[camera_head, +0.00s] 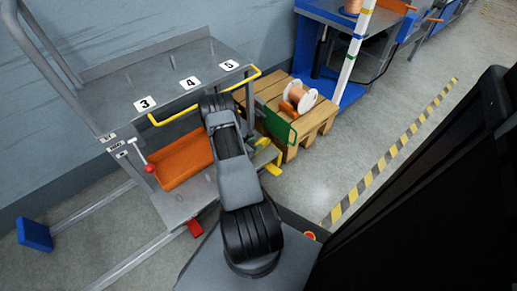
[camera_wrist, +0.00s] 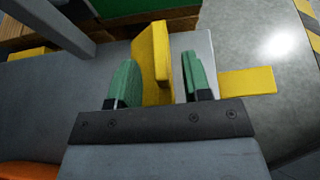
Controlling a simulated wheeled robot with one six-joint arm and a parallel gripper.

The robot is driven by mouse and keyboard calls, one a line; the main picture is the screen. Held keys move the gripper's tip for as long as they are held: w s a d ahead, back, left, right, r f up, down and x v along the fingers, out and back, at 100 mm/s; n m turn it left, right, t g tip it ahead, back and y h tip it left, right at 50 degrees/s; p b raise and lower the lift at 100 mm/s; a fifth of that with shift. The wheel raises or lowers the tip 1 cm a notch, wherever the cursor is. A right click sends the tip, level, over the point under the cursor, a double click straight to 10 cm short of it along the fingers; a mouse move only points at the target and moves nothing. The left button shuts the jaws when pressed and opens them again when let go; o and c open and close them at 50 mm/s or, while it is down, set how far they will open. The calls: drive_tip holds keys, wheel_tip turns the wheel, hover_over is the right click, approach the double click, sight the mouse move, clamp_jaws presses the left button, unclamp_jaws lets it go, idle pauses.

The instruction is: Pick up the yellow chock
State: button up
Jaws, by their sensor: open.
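The yellow chock (camera_wrist: 154,50) shows in the wrist view as an upright yellow plate, with a flat yellow part to the right behind the right finger. My gripper (camera_wrist: 158,78) has two green-padded fingers, set apart with the upright plate between them. A gap shows on each side, wider on the right near the tips; whether either finger touches is unclear. In the head view the yellow chock (camera_head: 267,156) shows at the right end of the cart's lower grey deck, beside my arm. My gripper's fingers are hidden there by my arm.
The grey cart has an upper shelf (camera_head: 165,85) numbered 3, 4, 5 with a yellow rail (camera_head: 180,114). An orange bin (camera_head: 185,159) sits below it. Floor to the right is clear.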

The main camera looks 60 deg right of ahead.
drive_tip(key=shift+s+d+f, duration=0.15)
drive_tip(key=shift+d, duration=0.3)
drive_tip(key=shift+c, duration=0.4)
clamp_jaws()
